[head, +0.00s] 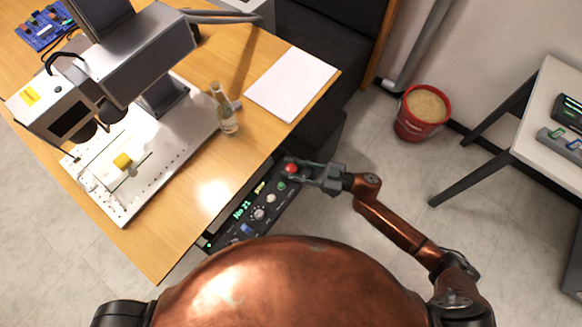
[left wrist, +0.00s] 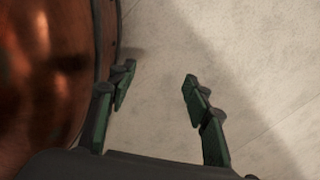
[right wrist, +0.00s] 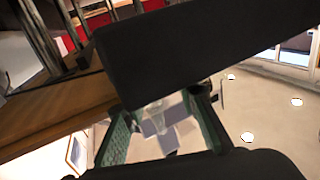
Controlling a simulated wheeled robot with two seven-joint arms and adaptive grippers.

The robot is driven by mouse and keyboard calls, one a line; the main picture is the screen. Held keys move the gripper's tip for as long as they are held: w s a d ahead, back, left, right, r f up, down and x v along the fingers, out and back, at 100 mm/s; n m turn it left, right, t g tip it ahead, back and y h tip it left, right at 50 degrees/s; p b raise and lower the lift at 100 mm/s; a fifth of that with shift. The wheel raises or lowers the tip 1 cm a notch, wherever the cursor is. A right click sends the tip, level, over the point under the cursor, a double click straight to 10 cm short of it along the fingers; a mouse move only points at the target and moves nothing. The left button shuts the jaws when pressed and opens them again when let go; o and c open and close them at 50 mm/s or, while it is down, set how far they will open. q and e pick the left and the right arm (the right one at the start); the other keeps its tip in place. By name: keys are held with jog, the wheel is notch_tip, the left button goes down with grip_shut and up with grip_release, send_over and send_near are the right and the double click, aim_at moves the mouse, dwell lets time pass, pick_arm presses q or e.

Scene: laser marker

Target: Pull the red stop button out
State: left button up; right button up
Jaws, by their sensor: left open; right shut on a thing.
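The red stop button (head: 291,168) sits at the upper right end of the black control box (head: 259,205), which is below the table edge. My right gripper (head: 297,170) reaches in from the right and is shut on the red button, with part of the red cap showing between its fingertips. In the right wrist view, the gripper's green-padded fingers (right wrist: 163,122) stand against a dark housing, and the button is hidden there. My left gripper (left wrist: 157,88) shows only in the left wrist view, open and empty above the pale floor.
The wooden table (head: 185,230) carries the laser marker (head: 140,75), a glass bottle (head: 223,108) and a white sheet (head: 290,83). A red bucket (head: 422,112) stands on the floor at right, near a side table (head: 555,110). Floor between is clear.

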grip_shut()
jog(key=shift+r, duration=0.1)
pick_arm(q)
jog(key=shift+s+a+f+p, duration=0.15)
jog(key=shift+s+p, duration=0.35)
jog(key=shift+s, duration=0.65)
jog(key=shift+s+a+f+p, duration=0.15)
jog(key=shift+s+p, duration=0.3)
jog(key=shift+s, duration=0.7)
pick_arm(e)
jog(key=shift+r, duration=0.55)
pick_arm(q)
jog(key=shift+r, duration=0.1)
pick_arm(e)
jog(key=o, duration=0.6)
grip_release()
pick_arm(q)
jog(key=shift+w, duration=0.1)
pick_arm(e)
jog(key=o, duration=0.3)
jog(key=shift+f, duration=0.1)
